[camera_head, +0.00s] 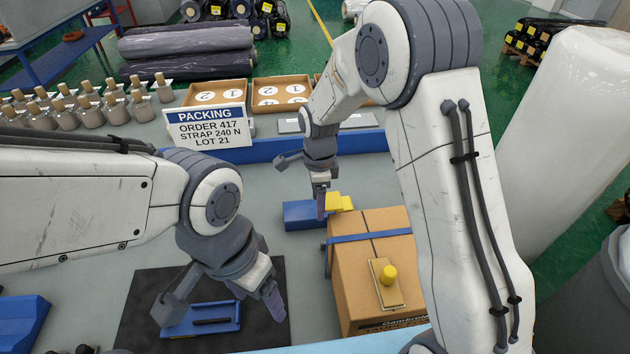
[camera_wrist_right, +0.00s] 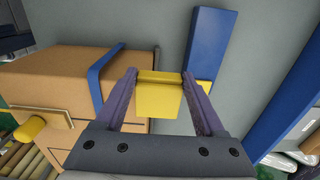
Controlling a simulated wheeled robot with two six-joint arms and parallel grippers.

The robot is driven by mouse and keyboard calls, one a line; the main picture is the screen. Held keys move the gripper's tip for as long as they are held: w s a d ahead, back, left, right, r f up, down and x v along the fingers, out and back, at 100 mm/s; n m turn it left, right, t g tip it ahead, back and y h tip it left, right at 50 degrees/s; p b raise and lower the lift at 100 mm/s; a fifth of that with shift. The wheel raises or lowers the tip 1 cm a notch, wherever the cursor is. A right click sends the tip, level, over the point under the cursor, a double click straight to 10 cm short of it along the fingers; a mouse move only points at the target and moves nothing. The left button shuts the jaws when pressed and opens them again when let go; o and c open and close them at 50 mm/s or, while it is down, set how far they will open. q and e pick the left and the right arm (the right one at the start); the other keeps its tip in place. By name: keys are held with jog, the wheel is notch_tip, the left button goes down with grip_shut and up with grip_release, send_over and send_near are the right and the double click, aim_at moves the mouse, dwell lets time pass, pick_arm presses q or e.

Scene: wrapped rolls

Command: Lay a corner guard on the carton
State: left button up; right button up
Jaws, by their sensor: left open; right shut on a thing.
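The brown carton (camera_head: 372,285) stands right of centre with a blue strap (camera_head: 372,237) across its top and down one side; it also shows in the right wrist view (camera_wrist_right: 60,75). My right gripper (camera_wrist_right: 158,95) is shut on a yellow corner guard (camera_wrist_right: 158,98), beside the carton's strapped end. A second yellow piece (camera_wrist_right: 204,88) shows partly behind it, at the end of a blue holder (camera_wrist_right: 206,45), which the head view also shows (camera_head: 303,216). My left gripper (camera_head: 220,300) is open above a blue tool (camera_head: 205,318) on a black mat (camera_head: 135,320).
A packing sign (camera_head: 208,127) and a blue rail (camera_head: 268,148) stand at the table's back. Another blue object (camera_head: 20,320) is at front left. Grey table is clear between mat and carton.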

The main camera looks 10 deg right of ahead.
pick_arm(q)
notch_tip(320, 180, up, 12)
jog(key=p, duration=1)
pick_arm(e)
jog(key=s+r, duration=0.7)
jog(key=s, duration=0.1)
pick_arm(q)
notch_tip(320, 180, down, 6)
jog(key=b, duration=0.6)
pick_arm(e)
notch_tip(320, 180, down, 8)
jog(key=s, duration=0.1)
jog(key=shift+s+d+f, duration=0.15)
jog(key=shift+d+f, duration=0.05)
jog(key=shift+d, duration=0.25)
pick_arm(q)
jog(key=shift+f, duration=0.35)
pick_arm(e)
jog(key=shift+f, duration=0.4)
jog(key=o, duration=1.3)
jog(key=shift+r, duration=0.1)
pick_arm(q)
jog(key=shift+f+b, duration=0.8)
jog(key=shift+b, duration=0.2)
pick_arm(e)
notch_tip(320, 180, up, 10)
jog(key=shift+r, duration=0.15)
